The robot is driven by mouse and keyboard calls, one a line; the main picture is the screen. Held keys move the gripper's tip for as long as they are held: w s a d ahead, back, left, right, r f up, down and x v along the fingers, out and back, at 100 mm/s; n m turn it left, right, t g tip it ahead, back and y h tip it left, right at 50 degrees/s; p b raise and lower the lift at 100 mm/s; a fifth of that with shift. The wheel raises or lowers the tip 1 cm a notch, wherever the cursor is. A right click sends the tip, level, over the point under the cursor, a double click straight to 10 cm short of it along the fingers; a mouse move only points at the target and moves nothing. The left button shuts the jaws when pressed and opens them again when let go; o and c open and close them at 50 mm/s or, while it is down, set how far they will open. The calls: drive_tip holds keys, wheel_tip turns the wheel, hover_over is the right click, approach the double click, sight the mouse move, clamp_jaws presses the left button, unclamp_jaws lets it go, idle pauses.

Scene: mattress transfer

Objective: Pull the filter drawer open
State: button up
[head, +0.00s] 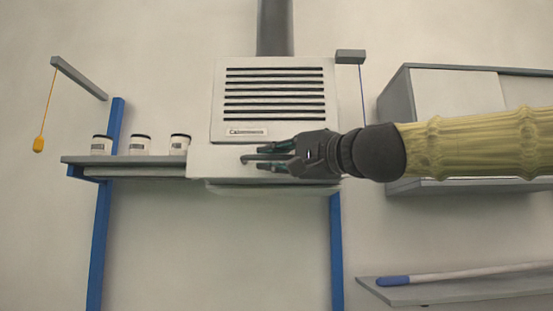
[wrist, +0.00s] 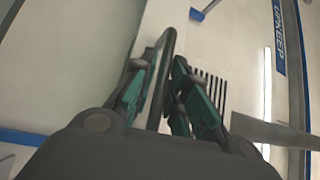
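The filter drawer (head: 215,163) is the pale lower front of a wall-mounted vent unit (head: 219,100). I cannot tell from these views whether it stands out from the unit. Its dark bar handle (head: 250,158) also shows in the wrist view (wrist: 161,85), running between my fingers. My gripper (head: 270,156) is at the handle, coming from the right, with one finger above the bar and one below. In the wrist view my gripper (wrist: 162,68) has its green-padded fingers apart on both sides of the bar, with narrow gaps visible. My gripper and wrist hide the drawer's right part.
A shelf (head: 75,159) with several small jars (head: 140,145) stands left of the unit. Blue posts (head: 103,220) flank the space below. A yellow pull cord (head: 39,144) hangs at far left. A cabinet (head: 455,92) and a lower shelf (head: 450,291) with a blue-ended rod are at right.

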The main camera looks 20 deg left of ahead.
drive_tip(key=shift+d, duration=0.1)
drive_tip(key=v, duration=1.2)
idle(0.6)
